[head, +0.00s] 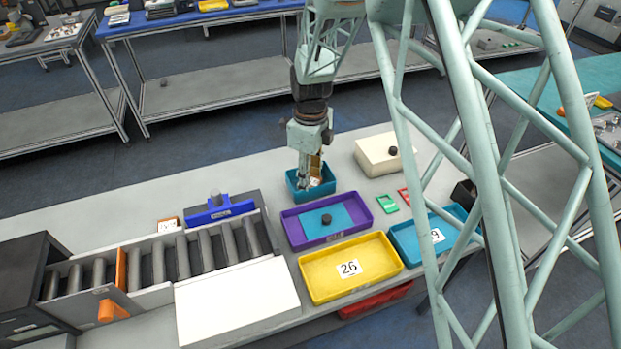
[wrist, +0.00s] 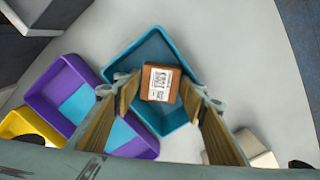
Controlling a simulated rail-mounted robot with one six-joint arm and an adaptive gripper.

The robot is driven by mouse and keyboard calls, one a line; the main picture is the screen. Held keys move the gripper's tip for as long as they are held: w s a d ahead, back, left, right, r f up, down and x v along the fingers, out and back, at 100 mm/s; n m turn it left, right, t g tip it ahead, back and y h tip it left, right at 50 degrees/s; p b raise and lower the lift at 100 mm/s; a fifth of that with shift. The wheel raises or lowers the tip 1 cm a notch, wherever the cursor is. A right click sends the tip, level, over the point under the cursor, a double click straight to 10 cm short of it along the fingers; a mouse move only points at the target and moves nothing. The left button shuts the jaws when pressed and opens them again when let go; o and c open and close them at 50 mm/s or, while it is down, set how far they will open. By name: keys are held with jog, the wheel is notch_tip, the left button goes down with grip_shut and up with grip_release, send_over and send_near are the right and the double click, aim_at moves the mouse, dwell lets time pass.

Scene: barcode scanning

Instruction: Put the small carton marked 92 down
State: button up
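The small carton (wrist: 160,83) is brown with a white printed label on its upper face. In the wrist view it sits between my two wood-coloured fingertips, which appear to touch its two sides. My gripper (head: 314,178) points down into a teal bin (head: 291,187), with the carton inside the bin's outline. The teal bin's rim also shows in the wrist view (wrist: 119,56). I cannot tell whether the carton's underside touches the bin floor. The number 92 is not legible.
A purple tray (head: 292,231) stands just in front of the teal bin, with a yellow tray (head: 320,289) marked 26 nearer. A blue scanner (head: 217,207) and roller conveyor (head: 160,262) lie left. A cream box (head: 378,160) stands right. The grey table behind the bin is clear.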

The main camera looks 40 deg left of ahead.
jog(key=shift+r, duration=0.2)
notch_tip(320, 180, up, 12)
jog(key=p, duration=0.2)
dwell(0.7)
dwell(0.6)
